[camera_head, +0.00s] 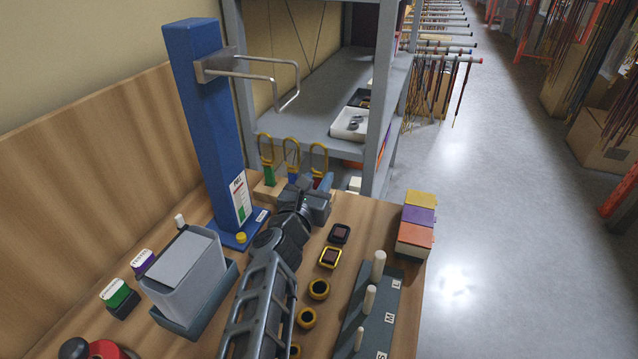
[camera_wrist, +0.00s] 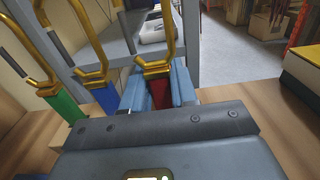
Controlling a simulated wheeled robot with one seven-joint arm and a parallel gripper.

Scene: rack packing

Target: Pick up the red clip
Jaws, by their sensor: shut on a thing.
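The red clip (camera_wrist: 159,93) has a red body with a gold hook rising above it. In the wrist view it stands upright between the two blue-grey fingers of my gripper (camera_wrist: 158,90), which are shut on its body. In the head view, the red clip's gold hook (camera_head: 318,155) shows above my gripper (camera_head: 323,183), and most of its red body is hidden. I cannot tell whether its lower end is clear of the wooden holder (camera_head: 262,188).
A blue clip (camera_wrist: 96,98) and a green clip (camera_wrist: 62,105) stand just left of the red clip. A blue post (camera_head: 207,120) with a metal bracket rises to the left. A grey shelf (camera_head: 330,126) is behind. Stacked colored boxes (camera_head: 417,222) stand at the table's right edge.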

